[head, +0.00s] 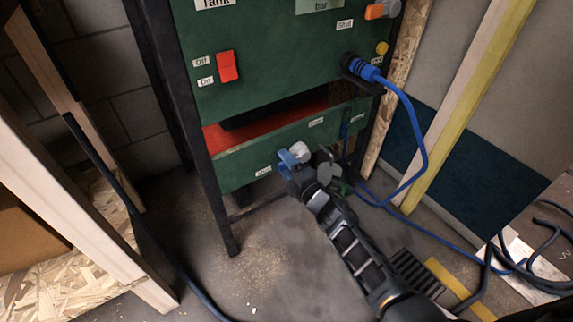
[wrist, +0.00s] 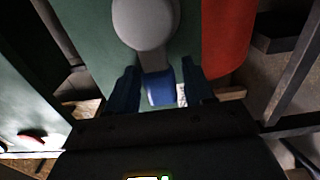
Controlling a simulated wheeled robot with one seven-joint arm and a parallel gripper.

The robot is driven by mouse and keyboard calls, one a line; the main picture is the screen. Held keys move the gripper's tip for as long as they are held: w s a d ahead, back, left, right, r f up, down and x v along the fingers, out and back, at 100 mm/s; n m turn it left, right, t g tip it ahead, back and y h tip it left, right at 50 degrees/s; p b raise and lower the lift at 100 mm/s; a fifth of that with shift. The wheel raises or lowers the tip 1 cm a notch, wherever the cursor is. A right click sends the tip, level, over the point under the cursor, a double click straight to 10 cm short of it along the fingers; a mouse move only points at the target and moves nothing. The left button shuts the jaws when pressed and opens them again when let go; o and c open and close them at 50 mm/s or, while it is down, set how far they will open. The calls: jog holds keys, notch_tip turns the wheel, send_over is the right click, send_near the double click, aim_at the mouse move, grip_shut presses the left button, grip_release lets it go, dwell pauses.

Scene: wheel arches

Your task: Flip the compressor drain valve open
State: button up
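The drain valve shows in the head view as a pale round hub (head: 300,150) with a blue lever (head: 288,158), low on the green panel. In the wrist view the grey hub (wrist: 142,22) is at the top, and the blue lever (wrist: 160,88) points down from it between my fingers. My gripper (wrist: 161,85) is open, with one dark blue finger on each side of the lever and narrow gaps showing. In the head view my gripper (head: 296,174) reaches up to the valve from the lower right and partly hides what lies behind it.
The green panel (head: 275,62) carries a red switch (head: 227,66), an orange-handled valve (head: 382,10) and a blue hose coupling (head: 361,68). Its blue hose (head: 421,135) loops down on the right. Dark legs and wooden studs (head: 75,215) stand left; cables lie on the floor at right.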

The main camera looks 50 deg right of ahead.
grip_shut()
dwell(0.5)
